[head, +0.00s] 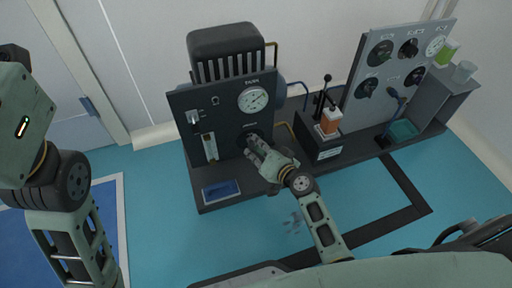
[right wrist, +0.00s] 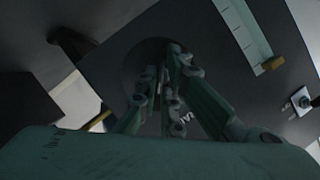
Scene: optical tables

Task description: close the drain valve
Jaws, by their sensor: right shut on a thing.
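The drain valve looks like the round dark knob (head: 251,138) low on the front panel (head: 230,115) of the dark machine, below the pressure gauge (head: 254,99). My right gripper (head: 255,148) reaches up to it from the lower right and is shut on it. The fingers cover most of the knob. In the right wrist view the dark round dial (right wrist: 146,58) shows behind the fingers (right wrist: 172,75). The knob's exact turn angle is hidden. My left arm is at the left of the head view, but its gripper is out of sight.
On the panel are a switch (head: 193,118) and a sight tube (head: 210,146); a blue plate (head: 221,190) lies on the base. To the right stand a lever unit with an orange block (head: 331,120) and a grey dial panel (head: 398,75).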

